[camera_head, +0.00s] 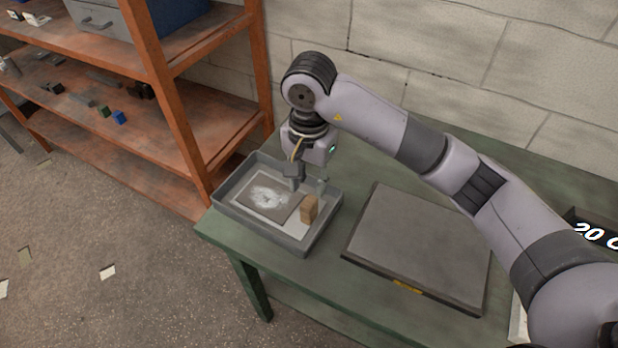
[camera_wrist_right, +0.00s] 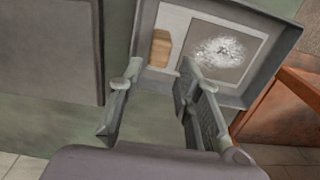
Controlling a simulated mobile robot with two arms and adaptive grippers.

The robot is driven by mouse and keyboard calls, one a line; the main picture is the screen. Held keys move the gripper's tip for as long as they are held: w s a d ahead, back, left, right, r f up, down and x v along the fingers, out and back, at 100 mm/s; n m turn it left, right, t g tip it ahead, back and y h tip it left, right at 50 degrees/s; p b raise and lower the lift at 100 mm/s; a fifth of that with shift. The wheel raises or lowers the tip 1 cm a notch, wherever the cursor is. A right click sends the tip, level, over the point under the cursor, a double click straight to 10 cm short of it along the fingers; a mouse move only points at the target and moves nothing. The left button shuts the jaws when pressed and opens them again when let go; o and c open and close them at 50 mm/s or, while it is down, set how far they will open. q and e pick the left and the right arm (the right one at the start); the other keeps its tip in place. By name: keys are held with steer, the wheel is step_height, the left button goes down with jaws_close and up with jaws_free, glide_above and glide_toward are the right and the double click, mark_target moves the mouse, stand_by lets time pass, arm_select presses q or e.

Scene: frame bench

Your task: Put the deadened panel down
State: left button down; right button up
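A dark flat panel (camera_head: 250,205) with a white speckled patch lies flat in a grey tray (camera_head: 297,243) on the green table. It also shows in the right wrist view (camera_wrist_right: 194,43). A small brown block (camera_head: 309,209) stands beside the panel in the tray; it shows in the wrist view too (camera_wrist_right: 160,48). My right gripper (camera_head: 308,187) points down over the back right side of the tray, close to the block. In the wrist view its two fingers (camera_wrist_right: 160,82) are apart, with nothing held between them. My left gripper is out of view.
A thick grey slab (camera_head: 415,245) with a yellow label lies on the green table (camera_head: 345,215) right of the tray. A dark item marked "20" (camera_head: 590,232) is at the right edge. An orange shelf unit (camera_head: 178,130) stands close at left, a block wall behind.

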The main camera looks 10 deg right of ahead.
steer(key=shift+r, duration=1.15)
